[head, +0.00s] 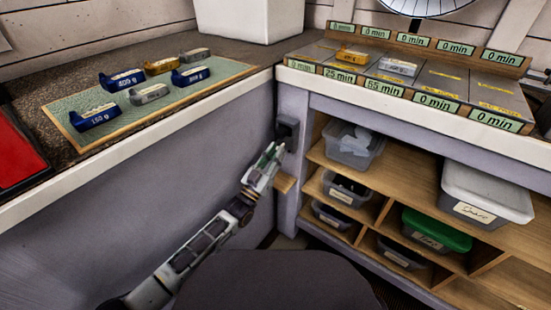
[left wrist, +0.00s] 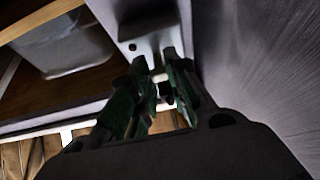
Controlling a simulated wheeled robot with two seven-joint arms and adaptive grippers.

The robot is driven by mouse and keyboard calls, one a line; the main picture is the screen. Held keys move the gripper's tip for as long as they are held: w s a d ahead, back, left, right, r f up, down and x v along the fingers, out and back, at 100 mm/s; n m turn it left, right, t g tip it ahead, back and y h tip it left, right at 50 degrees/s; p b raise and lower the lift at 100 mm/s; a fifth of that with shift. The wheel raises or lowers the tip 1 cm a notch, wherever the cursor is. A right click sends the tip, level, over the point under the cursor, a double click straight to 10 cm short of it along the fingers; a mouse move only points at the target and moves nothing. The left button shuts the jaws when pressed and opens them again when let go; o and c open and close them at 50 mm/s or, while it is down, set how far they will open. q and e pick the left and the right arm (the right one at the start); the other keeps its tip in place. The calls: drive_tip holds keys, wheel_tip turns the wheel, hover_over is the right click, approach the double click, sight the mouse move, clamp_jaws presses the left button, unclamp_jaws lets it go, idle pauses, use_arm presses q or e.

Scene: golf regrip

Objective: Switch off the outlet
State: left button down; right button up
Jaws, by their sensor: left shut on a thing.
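The outlet (head: 288,130) is a small dark box on the grey side panel under the left counter, close to the inner corner. My left gripper (head: 274,153) reaches up to it from below, with its fingertips at the box's lower part. In the left wrist view the outlet (left wrist: 148,27) is a grey box with a small dark hole. My green-black fingers (left wrist: 156,62) are shut on its lower front part, which shows as a pale piece between the tips. The switch's position cannot be made out. My right gripper is not in view.
Wooden shelves with several bins, such as a clear one (head: 352,145), stand just right of the outlet. A small wooden piece (head: 285,182) shows beside my gripper. On the left counter, a green mat (head: 115,127) holds several labelled golf pieces. The right counter has timed slots.

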use_arm(q)
drive_tip(key=t+h+b, duration=0.1)
drive_tip(key=b, duration=0.1)
drive_tip(key=f+t+h+b, duration=0.1)
drive_tip(key=t+b, duration=0.1)
drive_tip(key=shift+w+d+f, duration=0.2)
drive_tip(key=shift+f, duration=0.1)
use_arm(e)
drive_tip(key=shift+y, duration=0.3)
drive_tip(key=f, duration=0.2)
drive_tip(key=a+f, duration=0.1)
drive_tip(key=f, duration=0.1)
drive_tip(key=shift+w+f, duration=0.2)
use_arm(q)
drive_tip(key=shift+f+t+h+b, duration=0.1)
drive_tip(key=shift+t+h+b, duration=0.2)
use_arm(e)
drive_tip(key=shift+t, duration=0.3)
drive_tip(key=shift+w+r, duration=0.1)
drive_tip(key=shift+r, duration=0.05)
use_arm(q)
drive_tip(key=c, duration=1.4)
unclamp_jaws()
drive_tip(key=shift+o, duration=0.2)
drive_tip(key=v, duration=1.2)
